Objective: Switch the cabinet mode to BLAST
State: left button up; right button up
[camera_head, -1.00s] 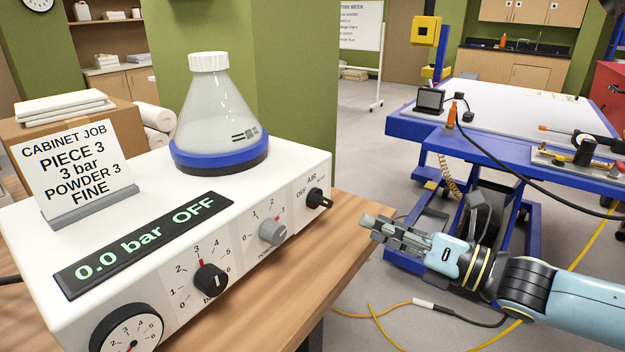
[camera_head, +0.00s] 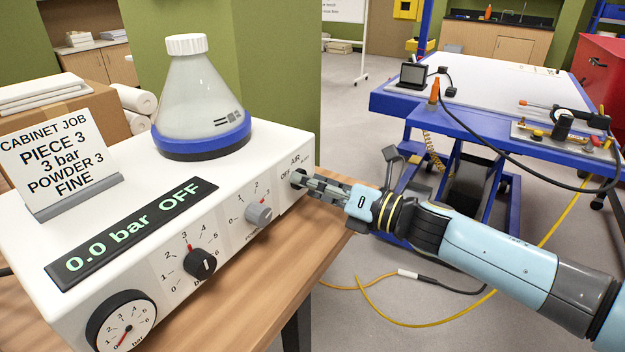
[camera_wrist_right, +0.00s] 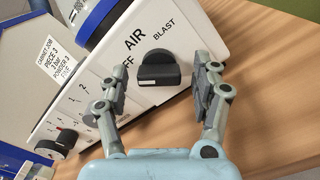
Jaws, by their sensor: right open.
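The white cabinet control box (camera_head: 120,225) stands on the wooden bench, its display (camera_head: 135,232) reading "0.0 bar OFF". The black AIR mode knob (camera_head: 298,178) is at the right end of its front, partly hidden by my right gripper. In the right wrist view the knob (camera_wrist_right: 158,70) shows plainly between "OFF" and "BLAST", with a pale mark at its left end, on the OFF side. My right gripper (camera_head: 312,182) is open in front of the knob. In the wrist view its fingers (camera_wrist_right: 160,92) are on either side of the knob, apart from it. My left gripper is not in view.
A black pressure knob (camera_head: 200,263), a grey powder knob (camera_head: 258,215) and a round gauge (camera_head: 122,322) are on the same front. A powder flask (camera_head: 200,100) and a job card (camera_head: 58,160) stand on top. A blue-framed table (camera_head: 480,110) is at the right.

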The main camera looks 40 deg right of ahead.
jog(key=c, duration=1.2)
jog(key=shift+o, duration=0.2)
jog(key=m+p, duration=0.2)
jog(key=m, duration=0.3)
jog(key=shift+r, duration=0.1)
jog(key=m+p, duration=0.2)
jog(key=m, duration=0.3)
jog(key=shift+p, duration=0.3)
jog(key=m+p, duration=0.2)
jog(key=m, duration=0.2)
jog(key=shift+m, duration=0.4)
jog(key=shift+m+p, duration=1)
jog(key=shift+m, duration=1.5)
